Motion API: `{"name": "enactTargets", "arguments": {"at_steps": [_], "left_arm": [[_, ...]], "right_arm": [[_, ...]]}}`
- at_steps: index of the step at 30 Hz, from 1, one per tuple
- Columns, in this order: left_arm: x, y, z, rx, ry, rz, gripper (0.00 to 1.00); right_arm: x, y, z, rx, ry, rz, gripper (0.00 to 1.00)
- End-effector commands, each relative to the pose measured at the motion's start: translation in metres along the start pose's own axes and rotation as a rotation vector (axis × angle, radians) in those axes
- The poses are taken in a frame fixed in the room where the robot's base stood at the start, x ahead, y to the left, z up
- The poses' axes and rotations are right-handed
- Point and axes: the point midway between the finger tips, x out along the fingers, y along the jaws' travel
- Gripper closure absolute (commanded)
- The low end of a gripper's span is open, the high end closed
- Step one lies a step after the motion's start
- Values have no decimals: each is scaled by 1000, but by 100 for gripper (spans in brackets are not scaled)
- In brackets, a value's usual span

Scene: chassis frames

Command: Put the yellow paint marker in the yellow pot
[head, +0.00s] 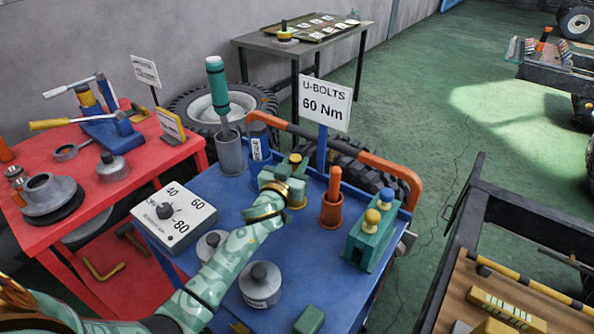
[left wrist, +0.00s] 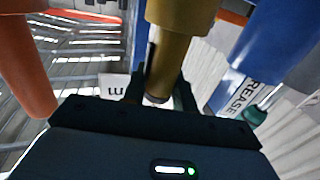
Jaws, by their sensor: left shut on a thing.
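In the head view my left gripper (head: 288,177) is shut on the yellow paint marker (head: 296,159), whose top shows just above the fingers. In the left wrist view the mustard-yellow marker (left wrist: 173,65) sits between the dark finger pads of the same gripper (left wrist: 160,95). A yellowish round part (head: 298,203), probably the yellow pot, shows below the gripper on the blue cart and is mostly hidden by it. Whether the marker is inside the pot or only above it I cannot tell. My right gripper is out of view.
On the blue cart (head: 232,205) an orange pot (head: 331,213) with an orange marker stands to the right. A grey pot (head: 230,153) with a teal-handled tool and a grease tube (head: 259,140) stand behind.

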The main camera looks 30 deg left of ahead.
Motion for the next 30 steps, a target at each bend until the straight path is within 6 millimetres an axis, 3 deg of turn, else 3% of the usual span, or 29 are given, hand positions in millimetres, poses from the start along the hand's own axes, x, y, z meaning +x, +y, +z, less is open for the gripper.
{"name": "enactTargets", "arguments": {"at_steps": [11, 12, 14, 23, 30], "left_arm": [[0, 0, 5, -1, 2, 1, 95], [0, 0, 4, -1, 2, 1, 64], [0, 0, 4, -1, 2, 1, 51], [0, 0, 0, 1, 3, 1, 51], [-39, 1, 0, -3, 2, 1, 51]], "right_arm": [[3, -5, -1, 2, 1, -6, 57], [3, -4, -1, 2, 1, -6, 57], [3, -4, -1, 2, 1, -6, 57], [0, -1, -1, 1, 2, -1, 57], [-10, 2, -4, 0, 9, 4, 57]]}}
